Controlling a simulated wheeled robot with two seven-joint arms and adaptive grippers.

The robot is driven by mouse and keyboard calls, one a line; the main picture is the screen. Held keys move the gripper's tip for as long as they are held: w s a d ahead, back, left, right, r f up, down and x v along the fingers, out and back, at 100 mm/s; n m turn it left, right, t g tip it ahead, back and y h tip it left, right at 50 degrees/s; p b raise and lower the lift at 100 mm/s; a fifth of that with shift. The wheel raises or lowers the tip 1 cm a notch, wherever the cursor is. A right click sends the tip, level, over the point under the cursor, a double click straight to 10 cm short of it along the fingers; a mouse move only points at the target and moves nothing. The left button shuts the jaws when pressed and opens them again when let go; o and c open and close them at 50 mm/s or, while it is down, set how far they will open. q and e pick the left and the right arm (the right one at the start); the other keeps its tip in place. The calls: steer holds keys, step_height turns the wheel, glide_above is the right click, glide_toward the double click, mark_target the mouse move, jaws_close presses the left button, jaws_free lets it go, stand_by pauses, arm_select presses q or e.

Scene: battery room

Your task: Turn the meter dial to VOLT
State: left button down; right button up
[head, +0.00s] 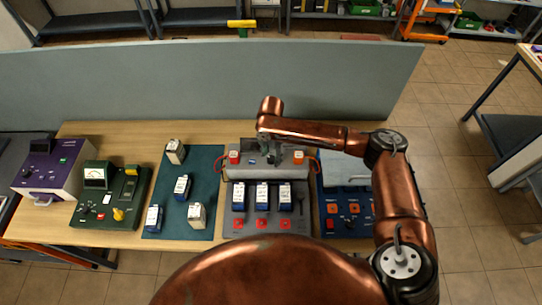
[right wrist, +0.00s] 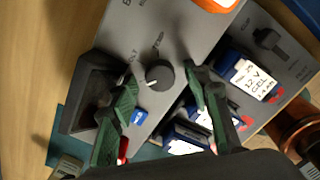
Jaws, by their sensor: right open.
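The meter is a grey box (head: 295,170) at the back of the table's middle, mostly under my right gripper in the head view. In the right wrist view its dial (right wrist: 162,75) is a round dark knob on the grey face (right wrist: 185,30), with small labels above and to its left, one ending in "OLT". A small pale mark shows at the knob's lower left; I cannot tell surely which label it faces. My right gripper (head: 271,158) is open. In the wrist view its green fingers stand on either side of the dial, apparently apart from it. My left gripper is out of view.
A rack (head: 268,225) with blue-and-white cells and red buttons stands in front. A teal mat (head: 160,222) with loose cells, a green device (head: 92,215) and a purple unit (head: 65,178) lie left. A blue panel (head: 345,228) is right. A grey partition (head: 190,80) stands behind.

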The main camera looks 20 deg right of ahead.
steer(key=shift+f, duration=0.15)
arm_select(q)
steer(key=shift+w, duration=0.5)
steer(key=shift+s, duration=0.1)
arm_select(e)
steer(key=shift+c, duration=0.4)
steer(key=c, duration=1.1)
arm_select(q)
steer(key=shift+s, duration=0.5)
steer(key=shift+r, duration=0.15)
